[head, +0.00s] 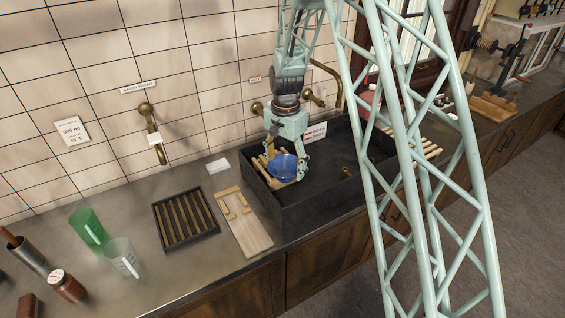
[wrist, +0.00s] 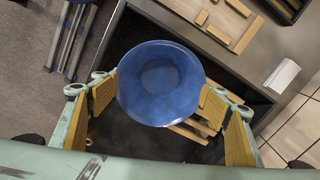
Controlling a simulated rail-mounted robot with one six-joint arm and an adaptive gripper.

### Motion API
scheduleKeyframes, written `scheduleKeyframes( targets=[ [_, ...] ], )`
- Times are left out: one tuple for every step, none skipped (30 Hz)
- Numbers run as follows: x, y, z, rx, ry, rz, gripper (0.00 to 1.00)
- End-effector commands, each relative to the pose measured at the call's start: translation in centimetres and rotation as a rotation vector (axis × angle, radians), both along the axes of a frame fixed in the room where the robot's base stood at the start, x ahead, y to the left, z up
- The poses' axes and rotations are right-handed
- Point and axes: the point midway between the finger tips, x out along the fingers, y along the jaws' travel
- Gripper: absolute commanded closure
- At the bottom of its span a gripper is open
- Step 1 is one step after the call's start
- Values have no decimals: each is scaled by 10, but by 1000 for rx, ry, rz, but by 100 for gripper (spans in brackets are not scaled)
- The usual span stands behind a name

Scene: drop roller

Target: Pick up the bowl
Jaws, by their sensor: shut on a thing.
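The blue bowl (wrist: 160,84) is between the two yellow-padded fingers of my gripper (wrist: 165,105) in the wrist view, with its open inside facing the camera and empty. The pads press on its rim from left and right. In the head view the bowl (head: 283,168) hangs below my gripper (head: 284,160) at the left end of the dark sink (head: 320,175). It looks tilted there. A wooden slatted rack (wrist: 195,130) lies below and beside it. I cannot tell how far the bowl is above the rack.
Left of the sink are a wooden board (head: 245,228), a slatted tray (head: 184,219), a green cup (head: 88,229), a clear cup (head: 123,257) and a brown jar (head: 67,286). The sink walls rise around my gripper. A brass tap (head: 333,85) stands behind. The sink's middle floor looks mostly free.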

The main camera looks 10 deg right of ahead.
Motion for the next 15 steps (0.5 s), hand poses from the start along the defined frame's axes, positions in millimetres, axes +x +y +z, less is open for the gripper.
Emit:
scheduleKeyframes(
  targets=[
    [-6,0,0,-1,1,0,46],
    [-8,0,1,0,0,0,46],
    [-11,0,1,0,0,0,46],
    [-13,0,2,0,0,0,46],
    [-15,0,2,0,0,0,46],
    [-17,0,2,0,0,0,46],
    [-19,0,2,0,0,0,46],
    [-20,0,2,0,0,0,46],
    [-20,0,2,0,0,0,46],
    [-21,0,2,0,0,0,46],
    [-22,0,2,0,0,0,46],
    [-22,0,2,1,-1,0,46],
    [-22,0,2,0,0,0,46],
    [-23,0,2,0,0,0,46],
    [-23,0,2,0,0,0,46]
  ],
)
